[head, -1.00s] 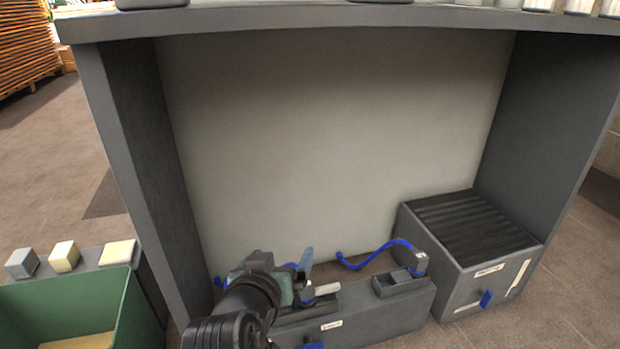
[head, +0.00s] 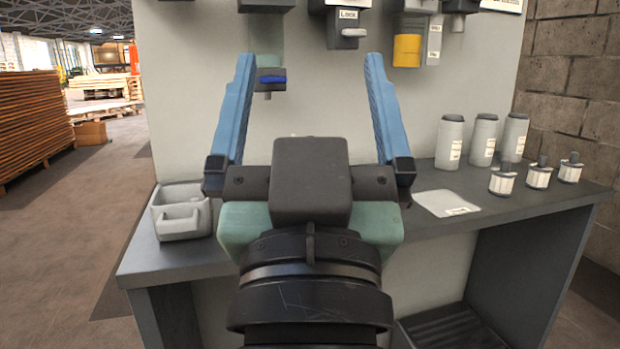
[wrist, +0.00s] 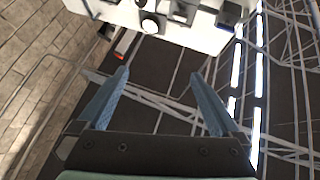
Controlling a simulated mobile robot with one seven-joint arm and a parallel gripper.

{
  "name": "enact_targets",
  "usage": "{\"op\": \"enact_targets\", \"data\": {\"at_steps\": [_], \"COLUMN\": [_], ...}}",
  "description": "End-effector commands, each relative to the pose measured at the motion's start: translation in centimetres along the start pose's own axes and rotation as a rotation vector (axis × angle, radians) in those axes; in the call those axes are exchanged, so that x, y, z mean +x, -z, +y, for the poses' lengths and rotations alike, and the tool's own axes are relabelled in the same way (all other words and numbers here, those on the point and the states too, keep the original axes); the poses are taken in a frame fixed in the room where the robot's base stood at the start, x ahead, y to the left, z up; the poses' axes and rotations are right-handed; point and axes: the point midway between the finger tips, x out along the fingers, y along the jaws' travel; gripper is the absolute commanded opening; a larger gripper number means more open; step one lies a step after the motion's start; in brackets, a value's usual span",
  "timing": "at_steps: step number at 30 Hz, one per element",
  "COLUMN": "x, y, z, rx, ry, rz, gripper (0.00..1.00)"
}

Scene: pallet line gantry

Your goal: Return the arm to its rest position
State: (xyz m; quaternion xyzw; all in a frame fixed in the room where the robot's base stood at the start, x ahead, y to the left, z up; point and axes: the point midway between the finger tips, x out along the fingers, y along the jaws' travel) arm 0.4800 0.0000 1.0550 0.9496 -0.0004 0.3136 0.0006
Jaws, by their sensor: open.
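My gripper (head: 307,85) is raised in front of the workbench in the head view. Its two blue fingers stand wide apart and point up, with nothing between them. In the wrist view my gripper (wrist: 162,80) is also open and empty, with the roof structure behind it. The arm's wrist hides the middle of the bench top.
A grey bin (head: 180,212) stands on the bench (head: 540,208) at left. Grey canisters (head: 450,143), small labelled jars (head: 503,180) and a pale sheet (head: 445,204) are at right. Fixtures, one with a yellow part (head: 407,50), hang on the panel (head: 330,110) behind.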

Motion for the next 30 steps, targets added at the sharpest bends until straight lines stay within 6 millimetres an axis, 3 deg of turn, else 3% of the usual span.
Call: {"op": "enact_targets", "data": {"at_steps": [1,5,30], "x": [1.9,3.6,19.3], "y": [4.5,12.0,32.7], "z": [0.0,0.0,0.0], "rx": [0.000,0.000,0.001], "ry": [0.000,0.000,0.001], "rz": [0.054,0.184,0.174], "gripper": [1.00,1.00,1.00]}}
